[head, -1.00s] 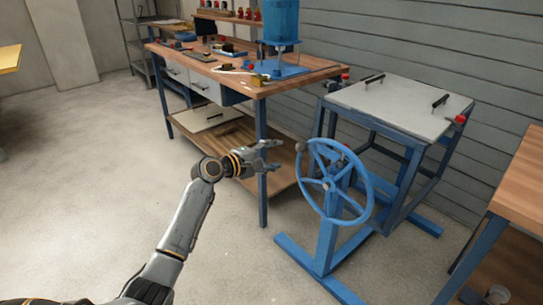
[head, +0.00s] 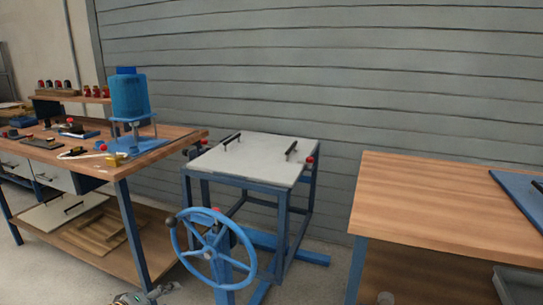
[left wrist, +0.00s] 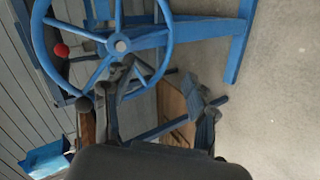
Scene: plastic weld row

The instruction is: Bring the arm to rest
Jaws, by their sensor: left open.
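My left gripper (head: 145,296) shows only in part at the bottom edge of the head view, low and left of the blue handwheel (head: 213,250). In the left wrist view my left gripper (left wrist: 165,88) has its dark fingers spread apart, with nothing held between them. The handwheel (left wrist: 120,42) lies beyond the fingers there; I cannot tell how far. Most of my left arm is outside the head view. My right gripper is in no view.
A blue-framed stand with a grey top (head: 255,160) stands behind the handwheel. A wooden workbench (head: 165,138) with a blue press (head: 128,98) is at left. Another wooden table (head: 430,205) with a blue panel (head: 520,192) is at right. A slatted wall closes the back.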

